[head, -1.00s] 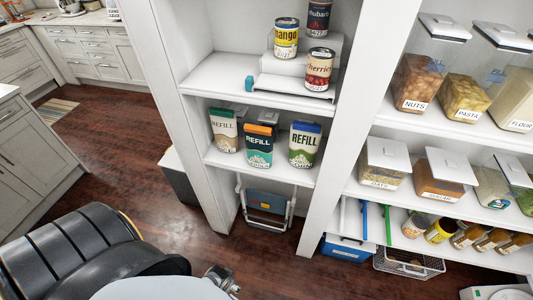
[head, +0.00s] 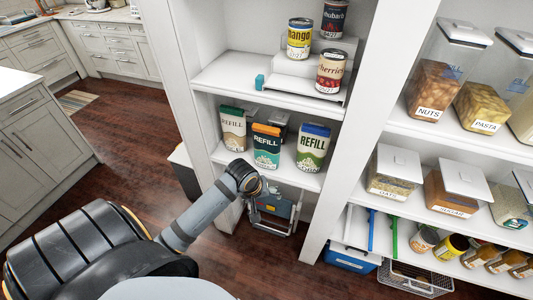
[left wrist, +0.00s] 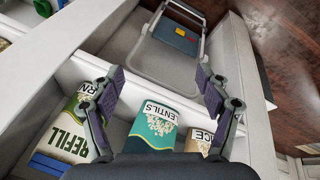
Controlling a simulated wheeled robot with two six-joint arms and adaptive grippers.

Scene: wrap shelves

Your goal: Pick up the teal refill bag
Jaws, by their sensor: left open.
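The teal refill bag (head: 266,148), with an orange top, stands on the lower shelf between two other refill bags. It also shows in the left wrist view (left wrist: 152,128), where its label reads LENTILS. My left gripper (left wrist: 157,76) is open and empty, with one finger on each side of the teal bag in that view; I cannot tell how far the bag is from the fingers. In the head view my left gripper (head: 264,189) is just below and in front of the shelf edge, under the teal bag, with its fingers hard to make out. My right gripper is not in view.
A beige bag with a green top (head: 233,128) stands left of the teal bag, and a blue-topped bag (head: 312,149) stands right. A folded step stool (head: 274,208) is below the shelf. An upright white panel (head: 345,150) borders the right side.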

